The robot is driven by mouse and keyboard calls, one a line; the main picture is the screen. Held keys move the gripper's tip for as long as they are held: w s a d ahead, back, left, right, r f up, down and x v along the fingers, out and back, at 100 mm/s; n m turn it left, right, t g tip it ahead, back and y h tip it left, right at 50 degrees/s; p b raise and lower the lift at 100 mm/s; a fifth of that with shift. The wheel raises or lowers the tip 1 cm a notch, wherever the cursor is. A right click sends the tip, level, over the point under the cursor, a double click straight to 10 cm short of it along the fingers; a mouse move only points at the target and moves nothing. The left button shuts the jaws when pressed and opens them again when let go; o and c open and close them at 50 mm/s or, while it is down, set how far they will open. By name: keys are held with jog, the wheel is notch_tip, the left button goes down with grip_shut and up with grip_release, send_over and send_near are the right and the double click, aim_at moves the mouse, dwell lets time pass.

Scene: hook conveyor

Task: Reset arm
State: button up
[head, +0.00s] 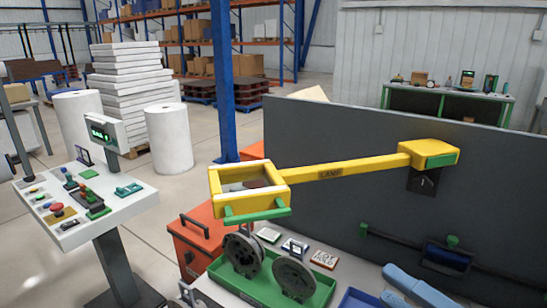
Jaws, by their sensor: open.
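My gripper is not clearly in the head view, and I see no fingers or jaws that I can pick out. A yellow swing arm (345,171) marked with a word like "LAMP" reaches left from a yellow block (427,153) on a dark grey panel (340,128). Its left end is a square open yellow frame (236,203) with a green bar along its lower edge. Below it, a green tray (228,288) holds two dark grey reels, one on the left (243,254) and one on the right (293,277).
A slanted control console (120,208) with buttons and a small screen stands left. An orange-red box (195,240) sits beside the bench. A blue curved object (415,288) lies at bottom right. A blue post (222,80) rises behind. Open floor lies between console and box.

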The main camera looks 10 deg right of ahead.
jog(key=w+a+r+n+t+h, duration=0.4)
jog(key=w+a+r+n+h, duration=0.15)
jog(key=w+a+r, duration=0.5)
jog(key=s+a+r+n+t, duration=0.3)
jog(key=a+r, duration=0.2)
jog(key=r, duration=0.4)
jog(key=s+a+r+n+t, duration=0.3)
jog(key=a+r+t, duration=0.1)
jog(key=r, duration=0.4)
jog(key=shift+s+a+r+h, duration=0.35)
jog(key=shift+a+r+h, duration=0.1)
jog(key=shift+a, duration=0.15)
jog(key=shift+f, duration=0.1)
